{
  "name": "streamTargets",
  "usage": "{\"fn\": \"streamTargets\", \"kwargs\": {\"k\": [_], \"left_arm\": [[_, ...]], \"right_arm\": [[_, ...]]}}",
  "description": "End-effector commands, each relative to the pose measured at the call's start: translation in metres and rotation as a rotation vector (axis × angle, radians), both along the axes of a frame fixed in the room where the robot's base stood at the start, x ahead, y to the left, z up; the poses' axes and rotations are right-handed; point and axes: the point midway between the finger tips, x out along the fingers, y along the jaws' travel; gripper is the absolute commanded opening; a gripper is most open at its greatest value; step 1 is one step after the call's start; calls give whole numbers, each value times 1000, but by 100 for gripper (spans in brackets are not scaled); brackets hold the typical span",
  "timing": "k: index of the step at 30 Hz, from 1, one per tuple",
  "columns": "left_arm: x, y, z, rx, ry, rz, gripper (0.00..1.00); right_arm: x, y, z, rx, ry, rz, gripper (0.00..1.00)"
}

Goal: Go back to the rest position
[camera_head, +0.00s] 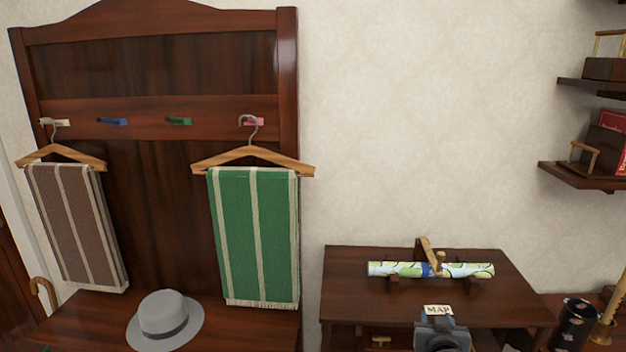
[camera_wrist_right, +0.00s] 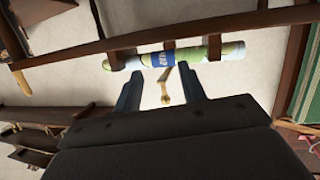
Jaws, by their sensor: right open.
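My right gripper (camera_head: 438,328) is low in the picture, in front of the small dark table (camera_head: 345,285). In the right wrist view its two fingers (camera_wrist_right: 160,90) stand apart with nothing held between them. A rolled map (camera_head: 385,269) with a blue band lies across dark wooden supports on the table, apart from the gripper. It also shows beyond the fingertips in the right wrist view (camera_wrist_right: 195,56). My left gripper is out of view.
A small MAP label (camera_head: 438,310) sits just above the gripper. A hall stand at left holds a brown striped cloth (camera_head: 72,220), a green striped cloth (camera_head: 252,235) and a grey hat (camera_head: 163,318). A dark cup (camera_head: 573,325) and wall shelves (camera_head: 585,178) are at right.

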Motion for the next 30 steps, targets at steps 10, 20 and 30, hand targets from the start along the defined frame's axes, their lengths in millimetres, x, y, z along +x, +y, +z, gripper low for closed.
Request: {"fn": "streamTargets", "kwargs": {"k": [10,20,30], "left_arm": [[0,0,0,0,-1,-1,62],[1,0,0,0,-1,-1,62],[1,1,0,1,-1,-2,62]], "right_arm": [[-132,39,-134,30,477,114,41],[-238,70,-193,56,785,243,41],[-299,86,-213,75,943,327,41]]}}
